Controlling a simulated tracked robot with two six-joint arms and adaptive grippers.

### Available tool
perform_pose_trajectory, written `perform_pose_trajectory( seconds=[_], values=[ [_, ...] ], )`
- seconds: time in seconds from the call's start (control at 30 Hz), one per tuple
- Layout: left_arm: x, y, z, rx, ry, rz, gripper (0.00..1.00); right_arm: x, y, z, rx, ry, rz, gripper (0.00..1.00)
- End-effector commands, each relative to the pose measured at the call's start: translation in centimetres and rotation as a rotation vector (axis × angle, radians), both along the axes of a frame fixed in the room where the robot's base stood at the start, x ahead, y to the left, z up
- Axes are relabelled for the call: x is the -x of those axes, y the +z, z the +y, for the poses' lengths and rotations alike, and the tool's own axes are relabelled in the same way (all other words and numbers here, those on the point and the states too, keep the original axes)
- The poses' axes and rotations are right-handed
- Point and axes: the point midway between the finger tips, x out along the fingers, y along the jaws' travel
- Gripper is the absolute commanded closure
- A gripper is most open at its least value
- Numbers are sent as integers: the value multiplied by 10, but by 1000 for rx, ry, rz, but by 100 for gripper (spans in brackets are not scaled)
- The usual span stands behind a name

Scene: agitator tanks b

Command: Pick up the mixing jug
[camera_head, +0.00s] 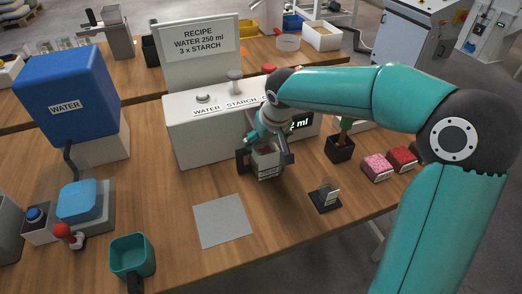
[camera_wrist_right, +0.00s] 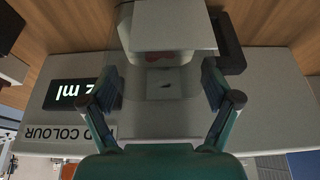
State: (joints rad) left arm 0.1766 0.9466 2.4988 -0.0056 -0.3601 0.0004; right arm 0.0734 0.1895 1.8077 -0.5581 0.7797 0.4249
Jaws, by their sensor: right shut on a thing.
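A pale vessel with a small printed label, which I take to be the mixing jug (camera_head: 266,172), is just in front of the white dispenser. My right gripper (camera_head: 265,158) is shut on it, with a dark finger on either side. The gripper hides much of its upper part. I cannot tell whether its base touches the table. In the right wrist view, the fingers of my right gripper (camera_wrist_right: 160,85) stand on both sides of pale surfaces. My left gripper is not in view.
The white dispenser (camera_head: 190,145) stands behind the held vessel. A grey mat (camera_head: 222,222) lies bare in front. A teal cup (camera_head: 133,256) is at the front left. A blue water tank (camera_head: 65,95) stands at left.

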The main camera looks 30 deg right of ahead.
Motion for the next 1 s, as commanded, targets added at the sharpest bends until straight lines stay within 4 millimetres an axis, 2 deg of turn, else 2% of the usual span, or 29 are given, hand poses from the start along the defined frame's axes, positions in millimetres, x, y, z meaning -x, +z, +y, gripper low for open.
perform_pose_trajectory(
  seconds=[0.43,0.83,1.0],
  values=[
    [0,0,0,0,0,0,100,-1,10,0,0,0,-4,82],
    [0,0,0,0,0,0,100,-1,38,1,0,0,-4,82],
    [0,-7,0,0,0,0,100,16,35,5,1,2,-4,82]
  ],
)
